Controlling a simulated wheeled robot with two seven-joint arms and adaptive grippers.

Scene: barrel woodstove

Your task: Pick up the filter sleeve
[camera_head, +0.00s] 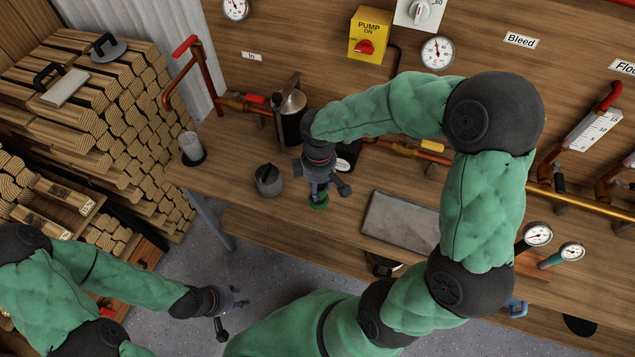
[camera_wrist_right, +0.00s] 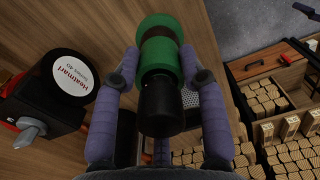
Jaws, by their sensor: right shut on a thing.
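My right gripper (camera_head: 321,190) points down over the workbench. In the right wrist view its fingers (camera_wrist_right: 158,65) are shut on a green cylinder (camera_wrist_right: 168,40) with a brown band and a black end towards the palm. A pale, upright cylinder (camera_head: 189,146) stands on a black base at the bench's left end, apart from both grippers. I cannot tell for sure which is the filter sleeve. My left gripper (camera_head: 234,312) is open and empty, low over the floor.
A dark grey canister (camera_head: 268,180) stands left of the right gripper, with a metal-topped vessel (camera_head: 291,112) behind it. A grey slab (camera_head: 400,222) lies to the right. Copper pipes (camera_head: 420,152) run along the back. Stacked firewood (camera_head: 110,115) fills the left.

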